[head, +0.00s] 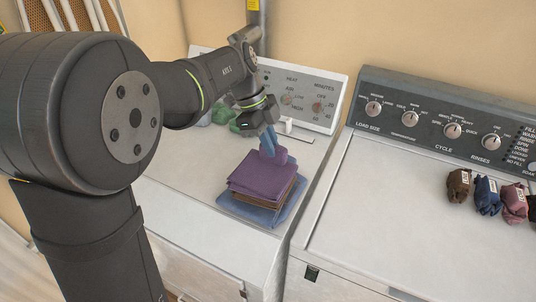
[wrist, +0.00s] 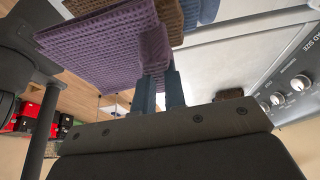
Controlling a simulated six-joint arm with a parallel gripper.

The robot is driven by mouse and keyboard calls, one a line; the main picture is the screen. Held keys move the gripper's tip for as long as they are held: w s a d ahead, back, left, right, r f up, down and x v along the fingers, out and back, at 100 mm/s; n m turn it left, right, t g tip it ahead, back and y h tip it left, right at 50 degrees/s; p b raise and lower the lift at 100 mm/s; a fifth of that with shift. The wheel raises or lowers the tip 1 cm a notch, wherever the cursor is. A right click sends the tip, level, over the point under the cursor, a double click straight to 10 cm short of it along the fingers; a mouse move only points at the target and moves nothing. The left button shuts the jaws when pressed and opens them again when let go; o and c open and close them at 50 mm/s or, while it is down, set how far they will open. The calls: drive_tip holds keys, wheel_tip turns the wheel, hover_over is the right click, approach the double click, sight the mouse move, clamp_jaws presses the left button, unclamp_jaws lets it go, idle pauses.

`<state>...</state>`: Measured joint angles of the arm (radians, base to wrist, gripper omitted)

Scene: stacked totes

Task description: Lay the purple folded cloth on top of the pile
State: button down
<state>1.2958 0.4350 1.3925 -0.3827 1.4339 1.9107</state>
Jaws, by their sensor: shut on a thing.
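The purple folded cloth (head: 258,177) lies over the pile on the left machine's top in the head view. Under it show a brown folded cloth (head: 292,194) and a wider blue folded cloth (head: 262,215) at the bottom. My gripper (head: 268,146) points down from above, its blue fingers shut on a raised edge of the purple cloth. In the wrist view the waffle-textured purple cloth (wrist: 105,40) reaches the fingertips (wrist: 158,75), with the brown cloth (wrist: 169,16) and blue cloth (wrist: 200,14) beside it. The purple cloth appears to touch the brown one; full contact is hidden.
The left machine's control panel (head: 300,98) stands close behind my gripper. Green items (head: 226,112) sit partly hidden behind my arm. On the right machine's top (head: 385,215) lie several rolled bundles, including brown (head: 459,185) and navy (head: 487,196); its left part is clear.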

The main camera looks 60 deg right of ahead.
drive_tip(key=shift+w+f, duration=0.2)
drive_tip(key=shift+f, duration=1.95)
drive_tip(key=shift+f, duration=0.15)
drive_tip(key=c, duration=1.5)
unclamp_jaws()
drive_tip(key=shift+f, duration=0.1)
drive_tip(key=v, duration=1.2)
drive_tip(key=shift+r, duration=0.3)
